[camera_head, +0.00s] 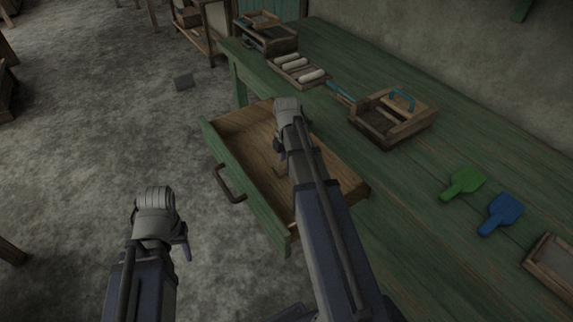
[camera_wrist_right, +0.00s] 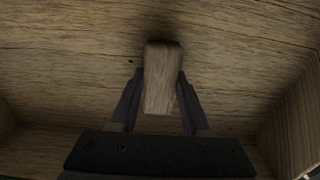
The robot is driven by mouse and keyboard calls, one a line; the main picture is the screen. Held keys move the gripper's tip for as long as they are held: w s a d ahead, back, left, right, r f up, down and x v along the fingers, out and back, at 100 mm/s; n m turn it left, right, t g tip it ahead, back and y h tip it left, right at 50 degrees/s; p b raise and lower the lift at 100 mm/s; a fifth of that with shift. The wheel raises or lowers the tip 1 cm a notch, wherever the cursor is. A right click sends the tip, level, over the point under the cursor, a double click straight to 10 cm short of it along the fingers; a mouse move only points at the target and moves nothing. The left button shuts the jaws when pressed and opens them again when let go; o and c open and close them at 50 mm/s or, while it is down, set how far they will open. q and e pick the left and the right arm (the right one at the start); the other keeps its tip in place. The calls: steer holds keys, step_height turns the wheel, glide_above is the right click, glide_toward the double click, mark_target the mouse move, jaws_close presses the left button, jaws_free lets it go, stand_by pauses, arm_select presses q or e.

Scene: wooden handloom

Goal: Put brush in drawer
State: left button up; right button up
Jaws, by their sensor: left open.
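The green drawer (camera_head: 240,186) stands pulled out from the green table, with a bare wooden inside. My right gripper (camera_head: 281,158) is down inside the open drawer, partly hidden by its own arm. In the right wrist view its fingers (camera_wrist_right: 161,88) close on both sides of a light wooden piece (camera_wrist_right: 162,75), which looks like the brush's handle. The drawer's wooden floor lies behind it. Bristles are not visible, and I cannot tell whether the piece touches the floor. My left gripper (camera_head: 184,245) is open and empty over the stone floor, left of the drawer.
On the table (camera_head: 425,165) stand a wooden carrier box (camera_head: 420,128) with a blue handle, a tray of pale rolls (camera_head: 298,72), and a green paddle (camera_head: 462,183) beside a blue paddle (camera_head: 503,212). The drawer's dark handle (camera_head: 228,186) juts out leftward.

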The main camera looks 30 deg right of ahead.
mark_target(286, 163)
steer(key=o, duration=0.5)
step_height(286, 163, up, 12)
steer(key=p, duration=1.2)
steer(key=shift+r, duration=0.2)
steer(key=s+a+m, duration=0.1)
steer(key=a+m, duration=0.1)
steer(key=a, duration=0.3)
steer(key=s+a+m, duration=0.2)
steer(key=a, duration=0.2)
steer(key=s+a+m, duration=0.1)
steer(key=a+m, duration=0.1)
steer(key=a, duration=0.3)
steer(key=shift+s+a+h, duration=0.25)
steer(key=shift+a+h, duration=0.05)
steer(key=s+a+m, duration=0.3)
steer(key=a, duration=0.1)
steer(key=s+a+m, duration=0.3)
steer(key=a, duration=0.2)
steer(key=s+a+m, duration=0.3)
steer(key=s+a, duration=0.1)
steer(key=shift+a+h, duration=0.2)
steer(key=shift+h, duration=0.1)
